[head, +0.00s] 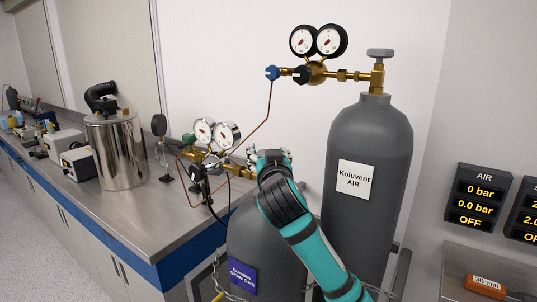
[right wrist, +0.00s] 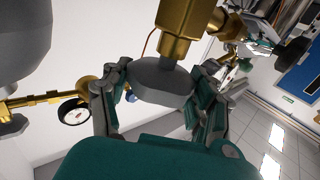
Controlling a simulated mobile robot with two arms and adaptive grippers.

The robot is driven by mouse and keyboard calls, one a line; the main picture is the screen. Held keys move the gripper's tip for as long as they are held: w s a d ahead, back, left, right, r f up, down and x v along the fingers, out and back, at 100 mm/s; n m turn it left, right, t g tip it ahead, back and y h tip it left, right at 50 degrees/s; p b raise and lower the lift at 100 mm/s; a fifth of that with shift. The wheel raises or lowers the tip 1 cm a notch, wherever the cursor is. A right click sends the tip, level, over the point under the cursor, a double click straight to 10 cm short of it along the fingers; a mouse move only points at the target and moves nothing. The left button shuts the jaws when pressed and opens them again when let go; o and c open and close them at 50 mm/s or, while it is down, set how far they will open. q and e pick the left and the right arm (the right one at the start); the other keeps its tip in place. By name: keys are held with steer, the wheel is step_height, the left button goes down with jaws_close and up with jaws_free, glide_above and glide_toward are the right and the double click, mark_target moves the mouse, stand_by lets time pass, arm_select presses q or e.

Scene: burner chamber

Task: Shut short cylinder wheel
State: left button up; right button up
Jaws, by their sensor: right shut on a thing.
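The short cylinder (head: 262,250) is dark grey with a blue span gas label, and stands at the bottom middle of the head view, partly behind my right arm. Its wheel (right wrist: 162,78) is a grey handwheel on a brass valve (right wrist: 185,28) in the right wrist view. My right gripper (head: 270,156) is at the top of this cylinder and hides the wheel in the head view. In the right wrist view the fingers of my right gripper (right wrist: 160,95) are on both sides of the wheel, shut on it. My left gripper is out of view.
A tall cylinder (head: 352,215) labelled Koluvent AIR stands close to the right, with its own wheel (head: 380,53) and gauges (head: 318,41) on top. The short cylinder's gauges (head: 214,134) are just left of my gripper. A steel bench (head: 130,215) is at left; a chain (head: 238,297) hangs low.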

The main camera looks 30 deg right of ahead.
steer(key=m+g+h+b, duration=0.1)
steer(key=h, duration=0.1)
steer(key=m+g+h, duration=0.2)
steer(key=shift+w+a+f+m+h+b, duration=0.1)
steer(key=shift+a+f+m+h+b, duration=0.1)
steer(key=shift+m+h+b, duration=0.15)
steer(key=m+g+h+b, duration=0.1)
steer(key=m+g+h, duration=0.1)
steer(key=g, duration=0.1)
steer(key=shift+d+b, duration=0.1)
steer(key=shift+b, duration=0.2)
steer(key=shift+r+m+g+h+b, duration=0.15)
steer(key=shift+m+g+h+b, duration=0.55)
steer(key=shift+m+g, duration=0.55)
steer(key=shift+d+g, duration=0.1)
steer(key=shift+g, duration=0.15)
steer(key=o, duration=1.2)
steer(key=shift+c, duration=0.2)
steer(key=v, duration=1.2)
